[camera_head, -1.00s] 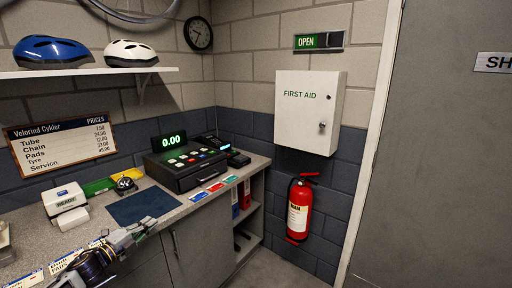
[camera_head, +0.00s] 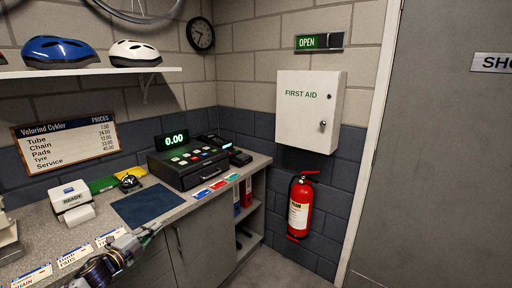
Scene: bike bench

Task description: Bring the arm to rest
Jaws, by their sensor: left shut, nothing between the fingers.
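My left arm comes in at the bottom left of the head view, in front of the counter's front edge. My left gripper (camera_head: 149,233) is at the end of it, shut and empty, close to the counter edge below the dark blue mat (camera_head: 148,206). It appears apart from every object on the counter. My right gripper is not in view.
The grey counter (camera_head: 32,228) holds a black cash register (camera_head: 187,165), a white receipt printer (camera_head: 72,199) and label cards (camera_head: 75,254) along its front edge. A fire extinguisher (camera_head: 300,208) and first aid cabinet (camera_head: 309,111) hang on the wall. The floor at right is clear.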

